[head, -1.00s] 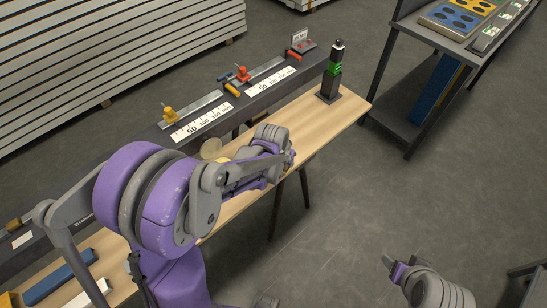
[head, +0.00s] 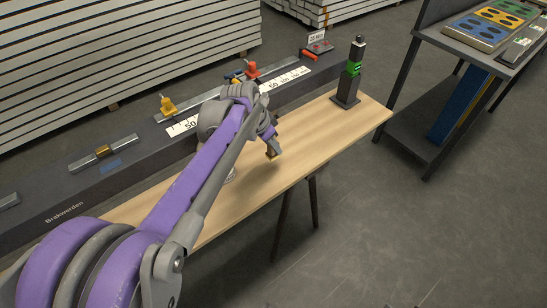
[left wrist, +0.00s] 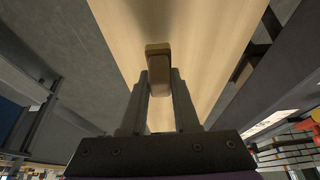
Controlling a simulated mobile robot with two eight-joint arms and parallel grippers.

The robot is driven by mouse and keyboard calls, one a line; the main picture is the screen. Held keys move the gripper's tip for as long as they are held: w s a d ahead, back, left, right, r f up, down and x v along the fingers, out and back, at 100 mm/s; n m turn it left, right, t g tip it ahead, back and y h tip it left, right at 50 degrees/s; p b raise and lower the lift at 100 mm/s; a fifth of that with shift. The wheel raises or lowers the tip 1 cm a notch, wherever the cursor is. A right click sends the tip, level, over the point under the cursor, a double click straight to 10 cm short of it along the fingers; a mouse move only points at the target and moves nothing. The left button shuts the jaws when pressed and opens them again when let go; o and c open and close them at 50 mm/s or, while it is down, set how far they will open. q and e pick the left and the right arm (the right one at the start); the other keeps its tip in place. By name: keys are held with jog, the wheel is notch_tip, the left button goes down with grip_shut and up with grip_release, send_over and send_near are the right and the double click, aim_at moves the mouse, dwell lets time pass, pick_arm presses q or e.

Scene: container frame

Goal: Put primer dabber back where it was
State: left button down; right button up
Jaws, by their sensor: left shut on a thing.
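My left gripper (head: 268,144) is shut on a small brown block-like thing, which I take to be the primer dabber (head: 272,153). It is over the pale wooden bench top (head: 325,130), right of the arm's wrist. In the left wrist view the dabber (left wrist: 158,72) shows between the two fingers (left wrist: 159,88), with a darker ochre end beyond the tips and a paler body. I cannot tell whether it touches the wood. A pale round thing (head: 230,176) on the bench is mostly hidden by my left arm. My right gripper is out of view.
A dark post with a green band (head: 352,75) stands at the bench's far right end. A dark rail (head: 60,185) with yellow and red clamps (head: 167,106) and rulers runs behind the bench. Bare wood lies between the gripper and the post.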

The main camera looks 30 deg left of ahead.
aim_at(273, 155)
pick_arm(q)
notch_tip(273, 155, down, 4)
jog(key=shift+f+b, duration=0.2)
jog(key=shift+b, duration=0.25)
jog(key=c, duration=0.7)
grip_release()
jog(key=shift+f, duration=0.1)
jog(key=shift+o, duration=0.2)
jog(key=p+v, duration=0.3)
jog(key=v, duration=0.9)
jog(key=s+d+f+n+y, duration=0.1)
jog(key=s+d+f+n, duration=0.1)
jog(key=s+d+f, duration=0.4)
jog(key=s+d+f+n, duration=0.2)
jog(key=s+d+f, duration=0.4)
jog(key=s, duration=0.7)
jog(key=shift+f+n+t+y, duration=0.2)
jog(key=shift+n+t+y, duration=0.1)
jog(key=shift+y, duration=0.1)
